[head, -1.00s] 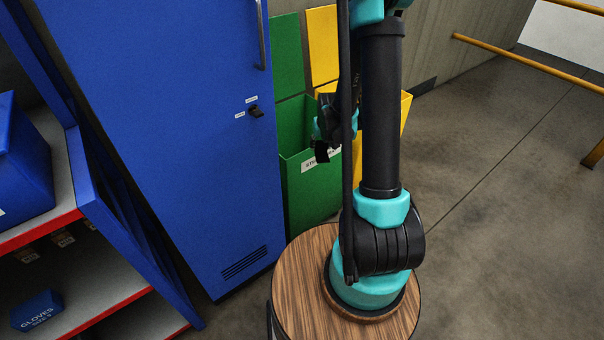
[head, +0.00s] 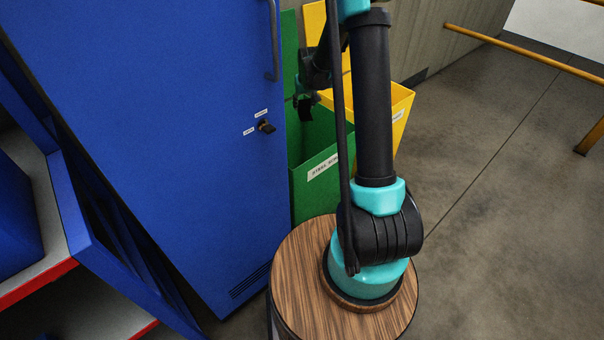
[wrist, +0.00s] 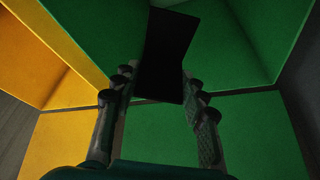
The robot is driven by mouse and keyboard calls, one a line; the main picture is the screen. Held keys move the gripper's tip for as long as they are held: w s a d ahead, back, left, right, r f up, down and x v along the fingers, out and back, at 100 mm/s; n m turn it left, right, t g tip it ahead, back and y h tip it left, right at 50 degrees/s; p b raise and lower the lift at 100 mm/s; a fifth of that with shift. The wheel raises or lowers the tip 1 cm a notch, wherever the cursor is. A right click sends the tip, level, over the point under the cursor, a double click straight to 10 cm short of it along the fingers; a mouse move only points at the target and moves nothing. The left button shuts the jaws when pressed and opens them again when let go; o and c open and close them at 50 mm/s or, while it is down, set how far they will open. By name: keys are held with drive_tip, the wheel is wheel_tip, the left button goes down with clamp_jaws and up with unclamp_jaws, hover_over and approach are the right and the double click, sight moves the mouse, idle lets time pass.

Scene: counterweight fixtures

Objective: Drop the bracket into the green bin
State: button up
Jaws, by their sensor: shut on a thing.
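The bracket is a dark, almost black piece (wrist: 165,55) at the top middle of the wrist view. My gripper (wrist: 158,88) is shut on it, one finger on each side. In the head view my gripper (head: 302,92) holds the dark bracket (head: 304,107) in front of the far part of the green bin's opening. The green bin (head: 318,192) stands beside the blue cabinet, with a white label on its front. Its green walls (wrist: 265,135) fill much of the wrist view behind the bracket. The bracket's exact height over the bin cannot be told.
A yellow bin (head: 395,105) stands just right of the green bin, partly behind my arm. A tall blue cabinet (head: 150,130) stands left of the bins. Blue shelving with red edges (head: 40,282) is at the far left. Open floor (head: 500,200) lies to the right.

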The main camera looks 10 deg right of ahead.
sight(302, 113)
drive_tip(key=shift+w+a+r, duration=0.15)
drive_tip(key=shift+w, duration=0.6)
drive_tip(key=shift+f, duration=2.9)
drive_tip(key=o, duration=1.4)
drive_tip(key=shift+o, duration=0.2)
drive_tip(key=v, duration=1.2)
